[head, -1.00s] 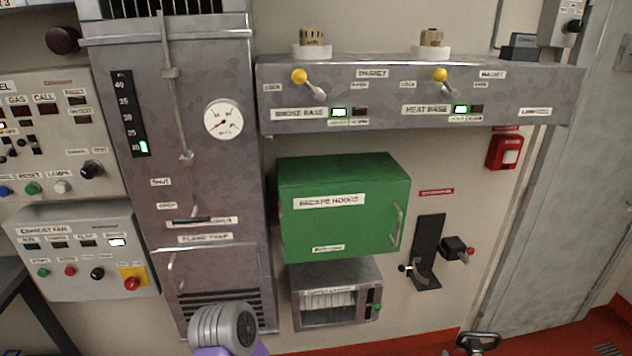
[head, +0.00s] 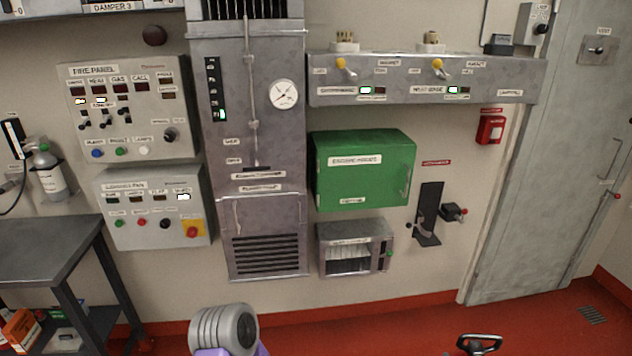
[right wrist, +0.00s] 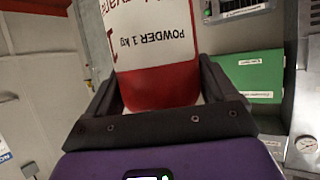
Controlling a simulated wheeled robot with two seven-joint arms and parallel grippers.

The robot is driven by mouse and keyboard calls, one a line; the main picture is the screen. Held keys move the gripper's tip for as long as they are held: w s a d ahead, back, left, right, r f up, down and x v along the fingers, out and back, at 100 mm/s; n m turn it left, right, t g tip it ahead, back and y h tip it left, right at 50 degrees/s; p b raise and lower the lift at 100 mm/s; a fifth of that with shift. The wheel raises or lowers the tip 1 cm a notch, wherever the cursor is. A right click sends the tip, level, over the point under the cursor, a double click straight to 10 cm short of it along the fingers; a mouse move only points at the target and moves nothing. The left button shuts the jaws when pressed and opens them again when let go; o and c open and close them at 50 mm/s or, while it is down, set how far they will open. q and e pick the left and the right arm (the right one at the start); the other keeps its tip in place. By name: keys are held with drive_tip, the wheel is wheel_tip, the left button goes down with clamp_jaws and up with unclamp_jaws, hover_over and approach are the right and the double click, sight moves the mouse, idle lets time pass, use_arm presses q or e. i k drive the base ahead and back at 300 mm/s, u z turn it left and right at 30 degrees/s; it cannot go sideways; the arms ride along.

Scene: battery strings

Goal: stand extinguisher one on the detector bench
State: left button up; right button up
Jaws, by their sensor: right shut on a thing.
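A red extinguisher with a white label reading "POWDER 1 kg" (right wrist: 157,45) stands between the fingers of my right gripper (right wrist: 158,88), which is shut on it in the right wrist view. In the head view, a black and steel handle (head: 479,344) shows at the bottom edge, likely its top; its body and my right gripper are out of that view. A grey wall-mounted bench (head: 420,91), labelled with a heat base, is high on the wall, well apart from the handle. It seems to be the detector bench. My left gripper is not in view.
A green cabinet (head: 363,170) hangs below. Red floor (head: 400,320) lies clear before the wall.

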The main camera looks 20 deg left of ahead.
sight(22, 259)
drive_tip(key=u, duration=2.7)
drive_tip(key=i, duration=1.15)
drive_tip(key=z, duration=0.05)
